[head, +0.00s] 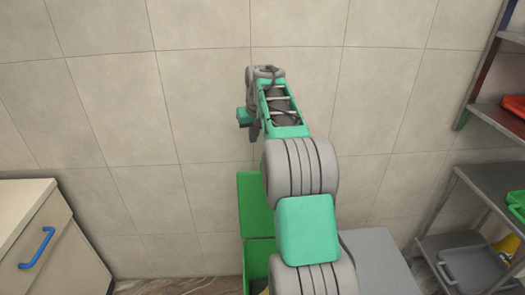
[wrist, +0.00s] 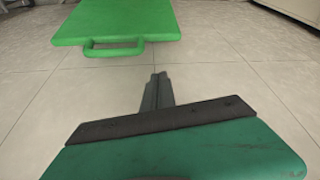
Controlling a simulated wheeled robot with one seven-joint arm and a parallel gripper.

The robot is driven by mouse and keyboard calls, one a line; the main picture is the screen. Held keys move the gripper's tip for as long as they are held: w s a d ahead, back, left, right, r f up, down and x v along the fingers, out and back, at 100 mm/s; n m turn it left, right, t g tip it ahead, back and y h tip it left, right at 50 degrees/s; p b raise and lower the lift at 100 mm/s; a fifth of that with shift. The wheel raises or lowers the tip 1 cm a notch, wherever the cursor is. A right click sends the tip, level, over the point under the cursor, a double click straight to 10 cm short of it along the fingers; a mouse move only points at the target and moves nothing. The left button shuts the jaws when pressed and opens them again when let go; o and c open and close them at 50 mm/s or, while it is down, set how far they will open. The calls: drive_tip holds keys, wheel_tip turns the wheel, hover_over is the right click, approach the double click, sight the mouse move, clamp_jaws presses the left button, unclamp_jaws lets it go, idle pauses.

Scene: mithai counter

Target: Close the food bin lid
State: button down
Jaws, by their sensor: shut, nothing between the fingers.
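The green food bin (head: 257,258) stands against the tiled wall, low in the head view, partly hidden by my arm. Its green lid (head: 252,203) is open and stands up at the wall side. In the wrist view the lid (wrist: 118,18) is a flat green panel at the upper left, with a loop handle (wrist: 113,50) on its near edge. My gripper (wrist: 157,85) is shut and empty, apart from the lid and handle, below and right of the handle in that picture. In the head view it is above the lid, its fingers hardly visible.
A pale cabinet (head: 45,240) with a blue handle (head: 37,248) stands at the left. At the right, a metal shelf (head: 490,180) holds red and green trays (head: 516,205). A grey surface (head: 380,262) lies right of my arm. The wall around my gripper is bare.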

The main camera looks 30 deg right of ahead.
approach(260, 148)
drive_tip(key=s+a+r, duration=0.2)
drive_tip(key=x, duration=0.3)
drive_tip(key=p+x, duration=0.1)
drive_tip(key=x, duration=0.3)
drive_tip(key=p+x, duration=0.1)
drive_tip(key=x, duration=0.2)
drive_tip(key=shift+d+f, duration=0.15)
drive_tip(key=shift+d, duration=0.2)
drive_tip(key=shift+s+a+p, duration=0.25)
drive_tip(key=shift+s, duration=0.75)
drive_tip(key=shift+s+a+p, duration=0.25)
drive_tip(key=shift+s, duration=0.75)
